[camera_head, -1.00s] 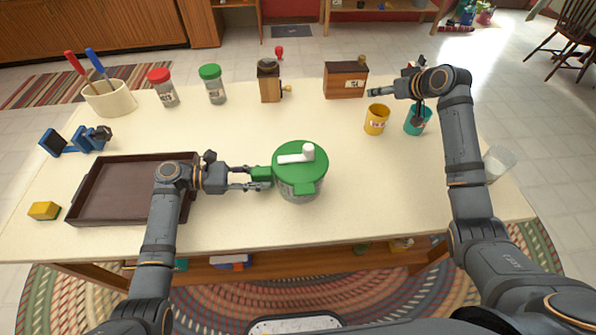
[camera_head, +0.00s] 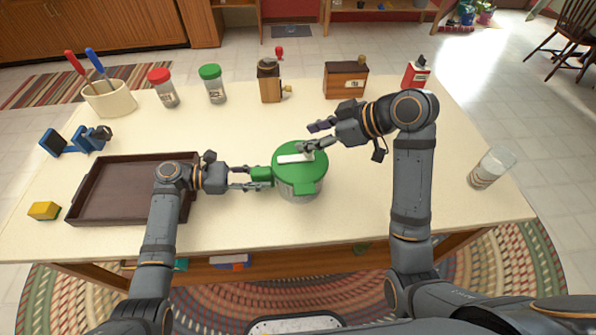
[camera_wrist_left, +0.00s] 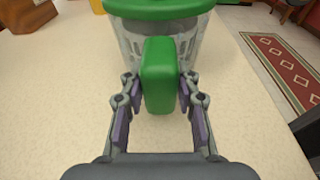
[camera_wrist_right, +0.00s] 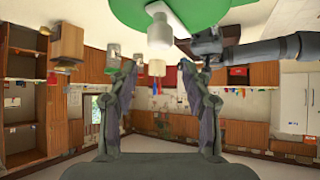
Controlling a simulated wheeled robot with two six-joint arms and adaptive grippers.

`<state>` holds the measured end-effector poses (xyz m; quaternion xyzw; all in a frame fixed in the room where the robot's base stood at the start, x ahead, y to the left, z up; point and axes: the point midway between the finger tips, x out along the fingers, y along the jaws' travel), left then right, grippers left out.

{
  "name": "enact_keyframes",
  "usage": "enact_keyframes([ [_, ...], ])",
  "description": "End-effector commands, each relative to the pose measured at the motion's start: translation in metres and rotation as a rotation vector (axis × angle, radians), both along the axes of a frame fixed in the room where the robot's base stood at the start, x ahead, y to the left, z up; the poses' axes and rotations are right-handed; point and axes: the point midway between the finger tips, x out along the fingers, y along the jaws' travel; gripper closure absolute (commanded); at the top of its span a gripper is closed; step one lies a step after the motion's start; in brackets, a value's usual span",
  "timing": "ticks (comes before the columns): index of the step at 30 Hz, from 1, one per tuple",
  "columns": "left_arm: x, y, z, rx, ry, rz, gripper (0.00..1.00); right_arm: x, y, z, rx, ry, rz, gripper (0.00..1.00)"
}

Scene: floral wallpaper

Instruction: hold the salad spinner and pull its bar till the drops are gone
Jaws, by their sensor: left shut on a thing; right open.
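The salad spinner has a clear bowl (camera_head: 300,192) and a green lid (camera_head: 314,165) and stands upright on the table. A white bar (camera_head: 292,158) lies across its lid; its white knob shows in the right wrist view (camera_wrist_right: 160,32). My left gripper (camera_head: 257,177) is shut on the spinner's green side handle (camera_wrist_left: 160,75). My right gripper (camera_head: 313,137) is open, just above the back of the lid beside the bar's knob end. It partly hides the knob in the head view. Drops inside the bowl cannot be made out.
A brown tray (camera_head: 125,215) lies left of the spinner, with a yellow sponge (camera_head: 44,210) beyond it. A glass (camera_head: 492,168) stands at the right edge. Jars (camera_head: 212,85), a grinder (camera_head: 269,82) and a wooden box (camera_head: 345,82) line the back. The front right is clear.

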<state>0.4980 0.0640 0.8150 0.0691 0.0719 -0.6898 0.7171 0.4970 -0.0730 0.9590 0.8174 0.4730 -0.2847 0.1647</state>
Motion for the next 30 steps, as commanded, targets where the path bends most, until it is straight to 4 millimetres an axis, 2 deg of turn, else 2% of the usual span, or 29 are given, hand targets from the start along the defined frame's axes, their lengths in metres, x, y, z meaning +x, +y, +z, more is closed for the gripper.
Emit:
enact_keyframes([
  [3,0.000,0.000,0.000,0.000,0.000,0.000,0.99,0.000,0.000,-0.016,0.000,0.004,-0.002,0.51],
  [9,0.000,0.000,0.000,0.000,0.000,0.000,0.99,0.000,0.000,-0.034,0.000,0.001,-0.002,0.51],
  [19,0.000,0.000,0.000,0.000,0.000,0.000,0.99,0.001,0.000,-0.038,-0.001,0.000,-0.002,0.51],
  [27,0.000,0.000,0.000,0.000,0.000,0.000,0.99,0.001,0.000,-0.038,-0.001,0.000,-0.002,0.88],
  [30,0.000,0.000,0.000,0.000,0.000,0.000,0.99,0.001,0.000,-0.038,-0.001,0.000,-0.002,0.98],
])
